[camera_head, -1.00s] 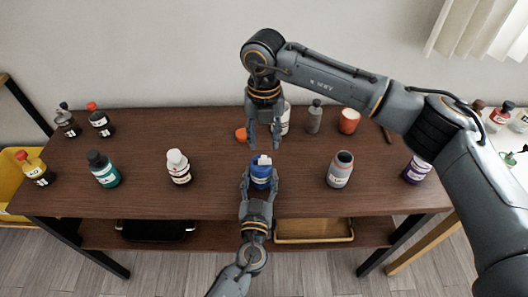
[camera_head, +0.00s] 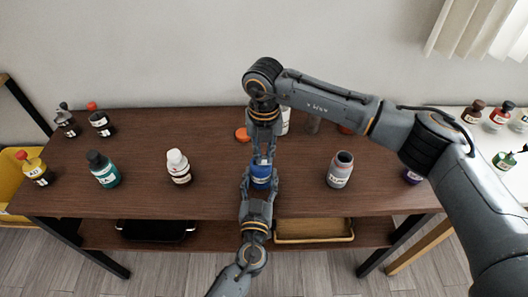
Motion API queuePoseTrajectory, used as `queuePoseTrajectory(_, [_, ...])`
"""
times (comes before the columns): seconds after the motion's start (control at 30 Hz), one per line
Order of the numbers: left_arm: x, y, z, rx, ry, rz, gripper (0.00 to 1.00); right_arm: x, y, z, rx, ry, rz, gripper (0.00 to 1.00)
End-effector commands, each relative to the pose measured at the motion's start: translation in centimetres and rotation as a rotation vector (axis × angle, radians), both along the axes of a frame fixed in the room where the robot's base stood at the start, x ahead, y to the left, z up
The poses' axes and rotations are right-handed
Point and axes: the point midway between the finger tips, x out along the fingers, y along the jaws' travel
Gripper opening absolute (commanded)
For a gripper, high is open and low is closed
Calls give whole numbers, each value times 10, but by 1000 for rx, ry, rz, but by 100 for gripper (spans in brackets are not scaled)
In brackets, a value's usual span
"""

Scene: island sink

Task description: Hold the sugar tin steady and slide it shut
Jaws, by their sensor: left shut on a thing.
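No sugar tin can be made out; the things on the table look like small bottles and jars. My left gripper (camera_head: 260,178) comes up from the bottom of the view and is shut on a small blue bottle (camera_head: 261,171). The bottle stands upright near the middle of the brown table. My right gripper (camera_head: 263,150) reaches down from above, its fingertips at the top of the blue bottle. The fingers hide most of the bottle's top, and I cannot tell whether they close on it.
On the brown table (camera_head: 140,200), a white-capped bottle (camera_head: 178,167) and teal bottle (camera_head: 103,169) stand left. An open grey bottle (camera_head: 340,170) stands right. An orange-red lid (camera_head: 242,134) lies behind my grippers. My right arm partly hides jars at the back.

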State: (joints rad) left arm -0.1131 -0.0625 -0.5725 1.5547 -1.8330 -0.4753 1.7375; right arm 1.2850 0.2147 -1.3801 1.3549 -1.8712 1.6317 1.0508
Motion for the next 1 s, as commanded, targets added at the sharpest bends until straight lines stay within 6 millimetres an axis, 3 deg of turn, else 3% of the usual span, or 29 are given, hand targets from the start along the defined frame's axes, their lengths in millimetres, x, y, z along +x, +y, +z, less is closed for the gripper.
queuePoseTrajectory(0.17, [0,0,0,0,1,0,18,0,1,0,0,0,1,0])
queuePoseTrajectory(0.37, [0,0,0,0,1,-1,18,-1,18,1,0,-1,2,0])
queuePoseTrajectory(0.57, [0,0,0,0,1,0,18,-1,17,1,1,0,1,0])
queuePoseTrajectory(0.6, [0,0,0,0,1,0,18,-1,17,1,0,0,0,16])
queuePoseTrajectory(0.7, [0,0,0,0,1,0,18,-1,17,1,0,0,0,36])
queuePoseTrajectory(1.0, [0,0,0,0,1,0,18,-1,17,1,0,0,0,38])
